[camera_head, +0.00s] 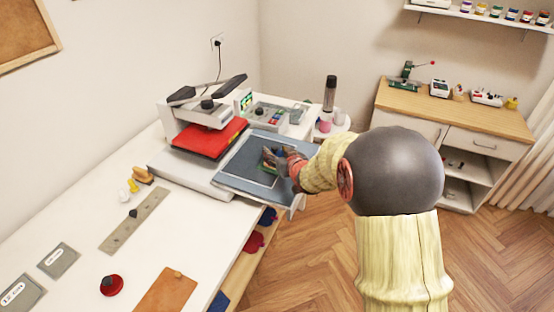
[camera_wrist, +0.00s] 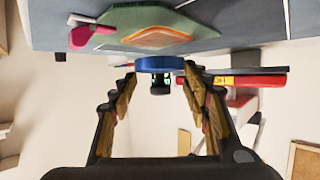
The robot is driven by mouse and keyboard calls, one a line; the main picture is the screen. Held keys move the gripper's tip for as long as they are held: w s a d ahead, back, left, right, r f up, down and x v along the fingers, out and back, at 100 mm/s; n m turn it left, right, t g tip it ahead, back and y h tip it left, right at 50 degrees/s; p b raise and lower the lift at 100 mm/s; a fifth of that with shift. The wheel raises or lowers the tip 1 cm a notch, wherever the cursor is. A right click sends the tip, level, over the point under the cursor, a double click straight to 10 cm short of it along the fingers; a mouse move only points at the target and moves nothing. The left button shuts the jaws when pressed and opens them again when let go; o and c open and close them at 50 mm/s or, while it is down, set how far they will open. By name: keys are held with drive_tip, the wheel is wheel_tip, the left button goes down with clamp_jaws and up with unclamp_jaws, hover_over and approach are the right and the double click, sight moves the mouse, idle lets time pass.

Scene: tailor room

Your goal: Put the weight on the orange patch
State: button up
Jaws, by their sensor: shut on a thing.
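My gripper (camera_head: 287,163) is over the blue-grey lower plate of the heat press (camera_head: 235,176). In the wrist view its fingers (camera_wrist: 158,82) are closed around the dark knob of a blue round weight (camera_wrist: 160,63). The blue base faces the plate. I cannot tell whether it touches. An orange patch (camera_wrist: 146,37) with a green surround (camera_wrist: 190,30) lies on the plate near the weight. In the head view, a bit of green (camera_head: 269,158) shows beside my gripper, whose fingers hide most of the weight there.
The press's red upper pad (camera_head: 208,137) is raised at the left of the plate. A red knobbed disc (camera_head: 111,285), an orange sheet (camera_head: 165,291) and a metal strip (camera_head: 134,222) lie on the white table. A wooden cabinet (camera_head: 455,110) stands at right.

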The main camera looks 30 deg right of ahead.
drive_tip(key=shift+f, duration=0.9)
drive_tip(key=shift+f+b, duration=0.2)
drive_tip(key=shift+b, duration=0.15)
drive_tip(key=o, duration=1.5)
